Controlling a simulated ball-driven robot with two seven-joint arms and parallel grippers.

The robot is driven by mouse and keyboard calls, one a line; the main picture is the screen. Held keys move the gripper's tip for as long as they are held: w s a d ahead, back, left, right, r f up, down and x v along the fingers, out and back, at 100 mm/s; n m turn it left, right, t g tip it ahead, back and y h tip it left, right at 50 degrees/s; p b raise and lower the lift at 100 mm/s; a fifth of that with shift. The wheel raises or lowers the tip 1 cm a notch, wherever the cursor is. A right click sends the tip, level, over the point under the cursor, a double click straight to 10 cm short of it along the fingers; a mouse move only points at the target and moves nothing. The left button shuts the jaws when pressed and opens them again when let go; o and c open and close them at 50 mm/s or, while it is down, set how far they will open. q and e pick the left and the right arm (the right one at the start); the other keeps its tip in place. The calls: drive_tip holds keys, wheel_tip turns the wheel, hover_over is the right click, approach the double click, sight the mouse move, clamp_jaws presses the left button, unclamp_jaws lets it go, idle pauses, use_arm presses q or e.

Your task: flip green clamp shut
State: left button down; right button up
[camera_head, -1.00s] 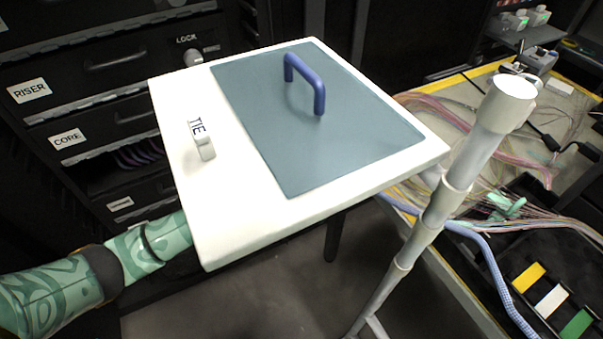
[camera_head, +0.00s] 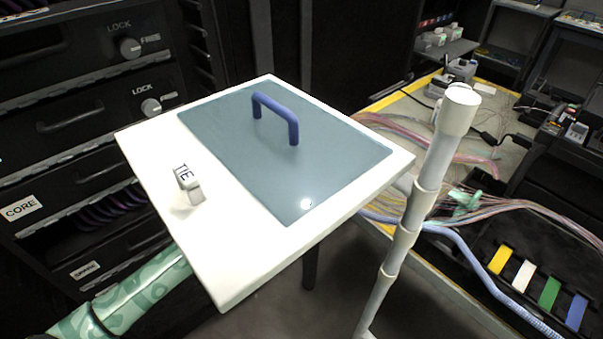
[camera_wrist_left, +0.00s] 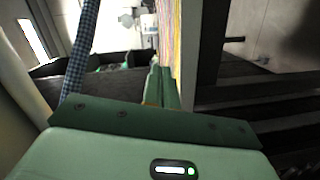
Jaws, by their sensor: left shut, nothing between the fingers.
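A green strip (camera_head: 549,292), which may be the green clamp, sits in a row of coloured strips at the lower right of the head view. It looks flat, but I cannot tell whether it is open or shut. My left arm enters the head view at the lower left and passes behind the white board, which hides its gripper there. In the left wrist view my left gripper (camera_wrist_left: 161,88) is shut and empty, its fingers pointing ahead and well apart from the strips. My right gripper is not in view.
A white board (camera_head: 240,265) with a blue handle (camera_head: 276,117) and a white post (camera_head: 425,180) stand in front. Yellow (camera_head: 502,257), white (camera_head: 523,276) and blue (camera_head: 576,311) strips flank the green one. A blue tube (camera_wrist_left: 84,45) and coloured fibres (camera_wrist_left: 170,35) lie ahead.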

use_arm(q)
drive_tip(key=w+a+f+m+t+y+p, duration=0.1)
drive_tip(key=w+a+f+m+y+p, duration=0.2)
drive_tip(key=a+f+y, duration=0.75)
drive_tip(key=s+a+f+m+g+p, duration=0.1)
drive_tip(key=s+a+f, duration=0.2)
drive_tip(key=s+f, duration=0.3)
drive_tip(key=s+a+f+m+g+y+p, duration=0.1)
drive_tip(key=s+a+f, duration=0.25)
drive_tip(key=f, duration=0.35)
drive_tip(key=s+a+f+m+g, duration=0.1)
drive_tip(key=s+a+f+m, duration=0.1)
drive_tip(key=s+a+f, duration=0.4)
drive_tip(key=s+f+g+y+p, duration=0.2)
drive_tip(key=s+f, duration=0.5)
drive_tip(key=s, duration=0.5)
drive_tip(key=s+d+f+m+g+p, duration=0.1)
drive_tip(key=s+g+p, duration=0.3)
drive_tip(key=s, duration=3)
drive_tip(key=shift+s+f+g, duration=0.25)
drive_tip(key=shift+s+g, duration=0.05)
drive_tip(key=shift+g, duration=0.8)
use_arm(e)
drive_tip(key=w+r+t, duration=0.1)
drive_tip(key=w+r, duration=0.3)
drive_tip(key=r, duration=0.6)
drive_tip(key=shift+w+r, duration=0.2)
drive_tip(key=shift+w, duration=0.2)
